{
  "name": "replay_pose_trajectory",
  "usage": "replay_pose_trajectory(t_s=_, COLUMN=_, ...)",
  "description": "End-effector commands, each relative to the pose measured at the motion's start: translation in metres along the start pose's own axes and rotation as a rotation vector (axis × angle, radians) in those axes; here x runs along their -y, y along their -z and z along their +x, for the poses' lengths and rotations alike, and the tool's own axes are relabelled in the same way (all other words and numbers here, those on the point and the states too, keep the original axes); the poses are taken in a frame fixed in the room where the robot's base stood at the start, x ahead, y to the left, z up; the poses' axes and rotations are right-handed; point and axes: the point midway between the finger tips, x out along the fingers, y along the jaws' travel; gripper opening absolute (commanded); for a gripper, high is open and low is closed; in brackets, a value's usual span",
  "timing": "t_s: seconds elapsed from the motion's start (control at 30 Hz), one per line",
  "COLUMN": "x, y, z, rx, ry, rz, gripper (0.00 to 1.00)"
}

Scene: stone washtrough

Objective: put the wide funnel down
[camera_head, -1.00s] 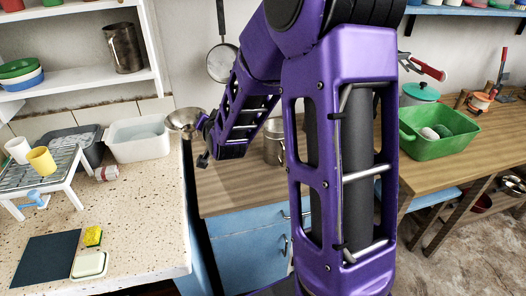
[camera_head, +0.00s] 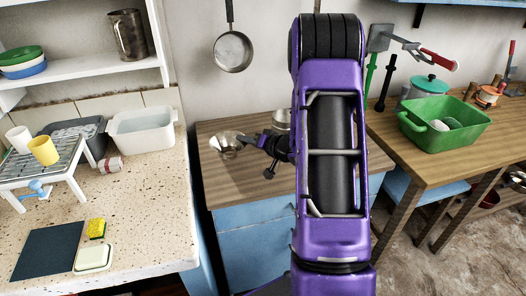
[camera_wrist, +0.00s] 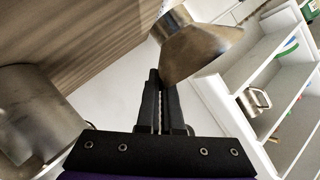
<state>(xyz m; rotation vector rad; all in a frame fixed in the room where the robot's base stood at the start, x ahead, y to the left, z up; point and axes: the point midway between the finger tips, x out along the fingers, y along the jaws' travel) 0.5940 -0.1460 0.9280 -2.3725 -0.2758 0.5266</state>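The wide funnel (camera_head: 225,143) is a shiny metal cone. In the head view it shows over the left part of the wooden top of the blue cabinet, and I cannot tell whether it touches the wood. My gripper (camera_head: 248,141) is at its right side, shut on its edge. In the wrist view the funnel (camera_wrist: 200,52) is tilted at the tips of my gripper (camera_wrist: 158,78), whose two dark fingers are almost together. The exact contact is partly hidden by the fingers.
A metal pot (camera_head: 281,118) stands behind my arm on the wooden top (camera_head: 235,186); it looms at left in the wrist view (camera_wrist: 32,112). The speckled counter (camera_head: 150,215) is to the left. A green basin (camera_head: 460,138) sits on the right table. A pan (camera_head: 233,52) hangs above.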

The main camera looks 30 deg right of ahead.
Motion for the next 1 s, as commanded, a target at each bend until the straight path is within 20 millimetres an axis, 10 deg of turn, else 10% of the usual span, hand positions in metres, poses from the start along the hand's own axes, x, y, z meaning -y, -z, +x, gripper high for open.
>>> replay_pose_trajectory(t_s=0.93, x=-0.049, y=-0.051, z=0.023, rx=-0.002, ry=0.0, rz=-0.002, gripper=0.0)
replay_pose_trajectory(t_s=1.0, x=-0.048, y=-0.05, z=0.022, rx=-0.002, ry=-0.001, rz=-0.002, gripper=0.16)
